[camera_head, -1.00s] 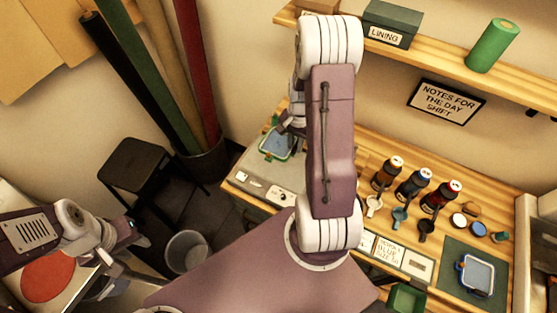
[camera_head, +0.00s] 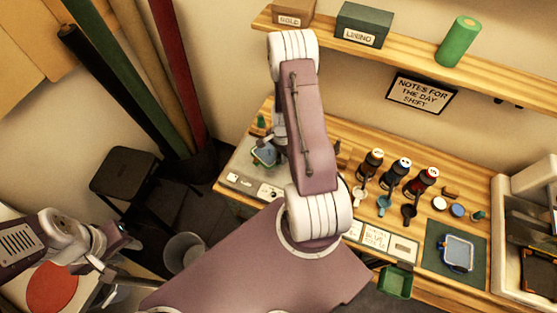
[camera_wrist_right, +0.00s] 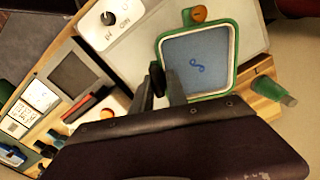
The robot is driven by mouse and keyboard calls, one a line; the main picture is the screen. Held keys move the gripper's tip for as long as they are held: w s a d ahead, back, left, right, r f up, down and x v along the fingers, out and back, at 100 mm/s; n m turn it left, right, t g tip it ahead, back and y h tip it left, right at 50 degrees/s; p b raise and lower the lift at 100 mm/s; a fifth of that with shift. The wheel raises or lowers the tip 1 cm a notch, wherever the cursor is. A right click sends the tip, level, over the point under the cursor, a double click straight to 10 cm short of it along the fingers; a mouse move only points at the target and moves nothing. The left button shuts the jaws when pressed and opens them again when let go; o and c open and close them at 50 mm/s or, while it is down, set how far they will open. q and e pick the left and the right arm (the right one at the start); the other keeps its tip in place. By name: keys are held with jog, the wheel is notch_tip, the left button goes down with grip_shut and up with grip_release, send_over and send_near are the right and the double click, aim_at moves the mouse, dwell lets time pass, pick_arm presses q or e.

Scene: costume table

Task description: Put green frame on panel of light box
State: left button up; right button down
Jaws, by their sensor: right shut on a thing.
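The green frame (camera_wrist_right: 235,45), with a pale blue mesh, a small blue mark and an orange knob, is in the right wrist view; in the head view it shows partly behind my right arm (camera_head: 265,155). My right gripper (camera_wrist_right: 165,85) is shut on the frame's edge. The frame is over the pale panel of the light box (camera_wrist_right: 125,62); I cannot tell whether it touches. The light box (camera_head: 240,168) stands at the table's left end. My left gripper (camera_head: 117,252) is far left, away from the frame; its jaw opening is unclear.
Several bottles (camera_head: 396,175) and small scoops stand mid-table. A blue-screened frame (camera_head: 457,254) lies on a dark green mat (camera_head: 436,236) at the right. A stool (camera_head: 125,175) and bin (camera_head: 184,250) are at the left. A shelf (camera_head: 400,57) runs above. A green bottle (camera_wrist_right: 272,90) is near the frame.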

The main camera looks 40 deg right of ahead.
jog(key=shift+w+a+f, duration=0.25)
jog(key=shift+a, duration=0.1)
notch_tip(320, 180, down, 4)
jog(key=shift+r, duration=0.1)
jog(key=shift+f+b, duration=0.2)
jog(key=shift+b, duration=0.15)
jog(key=c, duration=1.3)
grip_release()
